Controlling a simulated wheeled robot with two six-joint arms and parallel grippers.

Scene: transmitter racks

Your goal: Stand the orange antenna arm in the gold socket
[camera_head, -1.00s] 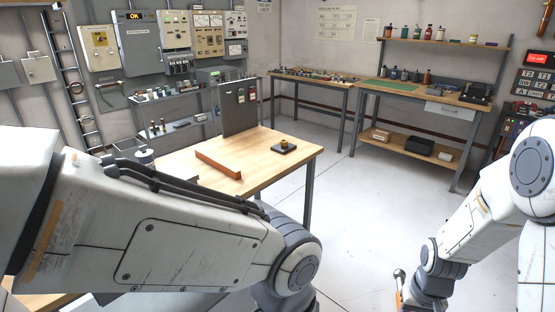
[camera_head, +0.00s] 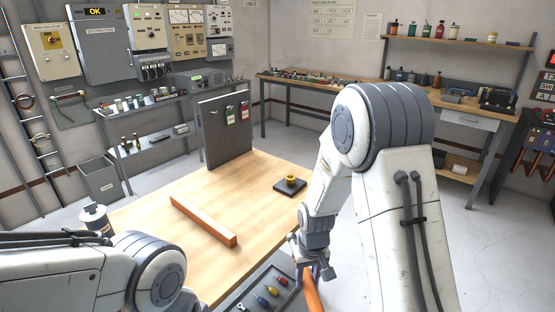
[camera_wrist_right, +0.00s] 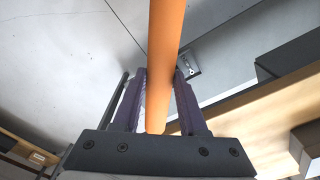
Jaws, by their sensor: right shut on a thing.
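The gold socket (camera_head: 291,179) sits on a dark square base near the right corner of the wooden table. My right gripper (camera_head: 316,272) is off the table's right edge, nearer to me than the socket and apart from it. It is shut on the orange antenna arm (camera_head: 312,292), which runs down out of the picture. In the right wrist view the arm (camera_wrist_right: 163,60) passes between the two fingers (camera_wrist_right: 160,110) and leaves through the top edge. My left arm shows at the lower left; its gripper is out of view.
An orange-brown bar (camera_head: 203,221) lies across the wooden table (camera_head: 160,210). A grey upright panel (camera_head: 224,135) stands at its back edge. A tray of screwdrivers (camera_head: 262,292) lies at the near side. The tabletop between bar and socket is clear.

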